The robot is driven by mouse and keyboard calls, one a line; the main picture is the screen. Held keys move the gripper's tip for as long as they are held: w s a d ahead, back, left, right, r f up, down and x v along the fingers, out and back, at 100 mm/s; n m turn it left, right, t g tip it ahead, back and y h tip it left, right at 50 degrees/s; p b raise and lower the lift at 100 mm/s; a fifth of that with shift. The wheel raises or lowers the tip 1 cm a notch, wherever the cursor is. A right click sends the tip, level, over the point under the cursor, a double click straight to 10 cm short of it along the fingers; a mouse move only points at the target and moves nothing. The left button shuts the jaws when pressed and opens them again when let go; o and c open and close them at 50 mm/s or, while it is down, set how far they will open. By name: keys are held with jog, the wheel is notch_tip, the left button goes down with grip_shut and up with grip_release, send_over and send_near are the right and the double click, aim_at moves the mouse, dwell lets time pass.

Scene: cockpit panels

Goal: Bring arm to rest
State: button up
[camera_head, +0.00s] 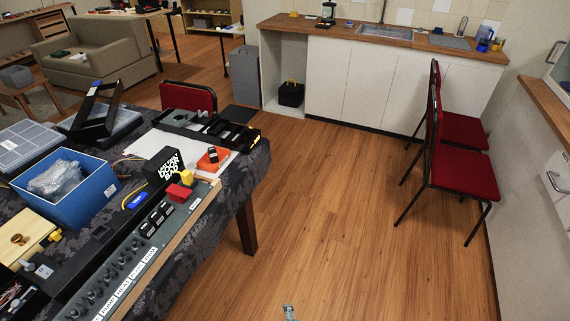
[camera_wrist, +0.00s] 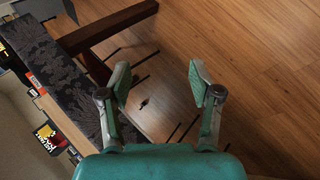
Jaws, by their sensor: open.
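My gripper (camera_wrist: 160,82) shows in the wrist view with its two fingers spread wide apart. Nothing is between the fingertips; behind them is the wooden floor (camera_wrist: 265,75). In the head view only a small part of my gripper (camera_head: 289,312) shows at the bottom edge, over the floor and to the right of the table. The rest of the arm is hidden. The table with its dark patterned cloth (camera_head: 258,160) stands to the left, apart from the gripper. In the wrist view the cloth (camera_wrist: 55,80) lies left of the fingers.
The table carries a switch panel (camera_head: 125,255), a blue box (camera_head: 90,205) and a black tray (camera_head: 205,128). A table leg (camera_head: 247,228) reaches the floor. The middle floor is clear.

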jog(key=s+d+r+m+t, duration=0.2)
jog(key=s+d+r+m, duration=0.15)
jog(key=s+d, duration=0.35)
jog(key=s+d+r+m+t, duration=0.1)
jog(key=s+d+r+m, duration=0.1)
jog(key=s+d+m, duration=0.45)
jog(key=s+d+r+m+t+h, duration=0.1)
jog(key=s+r+m, duration=0.3)
jog(key=s+r, duration=0.4)
jog(key=s+d+r+m+t, duration=0.2)
jog(key=s+r, duration=0.5)
jog(key=r, duration=0.4)
jog(key=d+m, duration=0.1)
jog(key=m, duration=0.1)
jog(key=shift+s+d+m+t+h, duration=0.15)
jog(key=shift+s+m+t+h, duration=0.15)
jog(key=shift+s+t+h, duration=0.1)
